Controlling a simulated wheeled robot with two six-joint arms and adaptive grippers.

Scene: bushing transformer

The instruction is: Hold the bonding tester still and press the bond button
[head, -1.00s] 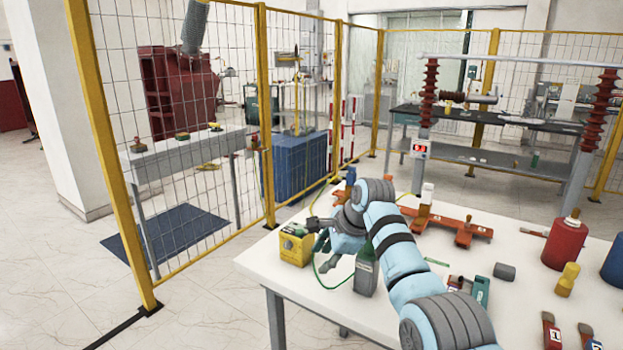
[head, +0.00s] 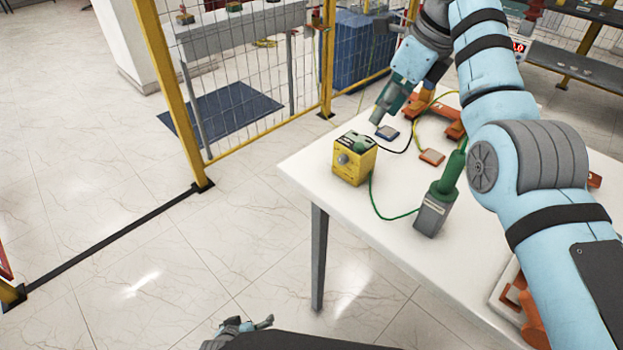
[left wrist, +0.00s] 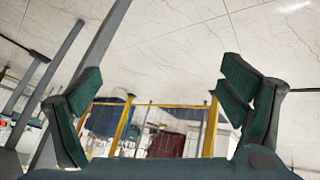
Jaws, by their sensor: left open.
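The yellow bonding tester (head: 352,170) stands upright near the left corner of the white table. It has a round grey knob on its front and a green part on its dark top; I cannot tell which part is the bond button. My right gripper (head: 394,112) hangs above the table, right of and beyond the tester, apart from it. Its fingers look spread and empty. My left gripper (head: 245,325) is low at the bottom edge, well off the table and partly cut off. In the left wrist view its two fingers (left wrist: 165,100) are wide apart with nothing between.
A grey device with a green handle (head: 434,208) stands right of the tester, joined by a green cable. Yellow-posted mesh fencing (head: 240,80) is beyond the table. Floor left of the table is clear.

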